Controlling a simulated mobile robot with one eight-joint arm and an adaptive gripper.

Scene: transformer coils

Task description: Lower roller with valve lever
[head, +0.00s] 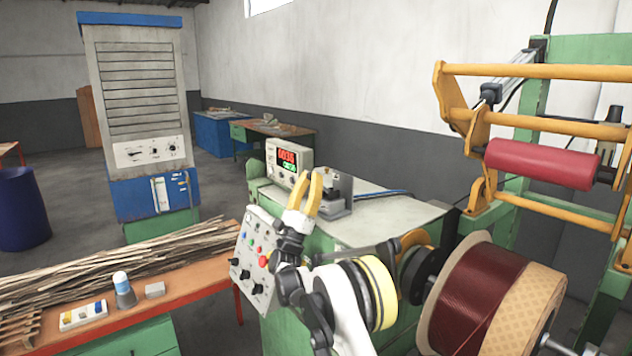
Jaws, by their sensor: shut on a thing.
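The red roller (540,165) hangs in a yellow frame (560,125) at the upper right, above the winding machine. It is clear of the dark red coil (485,300) below it. My gripper (321,180), with yellow fingers, points up at the grey valve block (338,192) on the green cabinet. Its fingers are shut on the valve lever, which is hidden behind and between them.
A counter box with a red and green display (289,160) stands left of the valve block. A control panel with buttons (254,255) is close beside my wrist. An orange bench (190,287) with wood strips lies at the left. The cabinet top (385,222) is mostly clear.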

